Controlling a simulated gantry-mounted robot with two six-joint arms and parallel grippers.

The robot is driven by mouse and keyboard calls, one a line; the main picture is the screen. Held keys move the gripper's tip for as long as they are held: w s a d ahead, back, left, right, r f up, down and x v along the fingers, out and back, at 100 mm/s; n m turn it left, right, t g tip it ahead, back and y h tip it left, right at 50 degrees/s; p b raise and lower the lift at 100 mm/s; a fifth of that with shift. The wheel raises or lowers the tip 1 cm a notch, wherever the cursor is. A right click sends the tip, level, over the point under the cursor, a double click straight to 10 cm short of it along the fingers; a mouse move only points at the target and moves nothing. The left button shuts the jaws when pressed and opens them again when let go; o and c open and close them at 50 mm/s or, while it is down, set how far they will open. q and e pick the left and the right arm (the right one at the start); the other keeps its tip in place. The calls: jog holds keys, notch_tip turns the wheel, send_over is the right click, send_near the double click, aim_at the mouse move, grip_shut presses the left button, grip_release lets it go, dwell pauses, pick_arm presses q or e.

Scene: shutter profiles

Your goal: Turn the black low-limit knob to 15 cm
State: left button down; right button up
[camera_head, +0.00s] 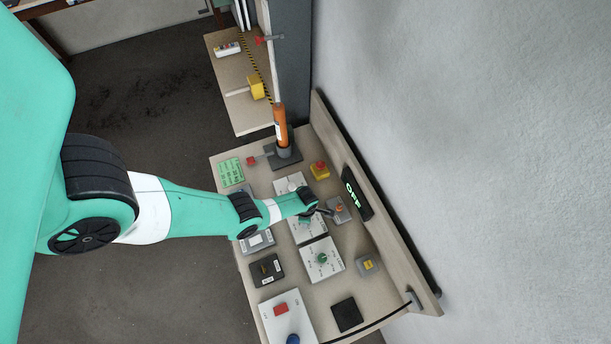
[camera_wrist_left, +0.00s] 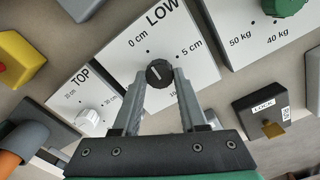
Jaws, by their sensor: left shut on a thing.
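The black low-limit knob (camera_wrist_left: 160,73) sits on a white panel (camera_wrist_left: 128,62) marked LOW, with 0 cm and 5 cm readable in the left wrist view. Another mark beneath is partly hidden by a finger. A short white pointer line shows on the knob's face, near its middle; its exact reading is hard to tell. My left gripper (camera_wrist_left: 161,80) is shut on the knob, one finger on each side. In the head view my left gripper (camera_head: 318,211) reaches over the panel from the left and hides the knob. My right gripper is not in view.
A white knob (camera_wrist_left: 88,117) on the TOP panel and a green knob (camera_head: 322,258) flank the low panel. A grey box with an orange switch (camera_head: 339,209) stands close to the gripper. A display reading OFF (camera_head: 354,196) and a yellow box with a red button (camera_head: 319,170) are nearby.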

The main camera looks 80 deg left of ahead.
pick_arm(q)
jog(key=m, duration=1.3)
jog(key=shift+w+a, duration=0.1)
jog(key=m, duration=0.6)
jog(key=shift+w+m, duration=0.1)
jog(key=shift+m, duration=0.3)
jog(key=m, duration=0.3)
jog(key=shift+m, duration=0.3)
jog(key=m, duration=0.3)
jog(key=shift+m, duration=0.3)
jog(key=m, duration=0.3)
jog(key=shift+m, duration=0.3)
jog(key=m, duration=0.3)
jog(key=shift+m, duration=0.4)
jog(key=m, duration=0.6)
jog(key=shift+d, duration=0.2)
jog(key=m, duration=0.6)
jog(key=shift+m, duration=0.3)
jog(key=m, duration=0.6)
jog(key=shift+m, duration=0.4)
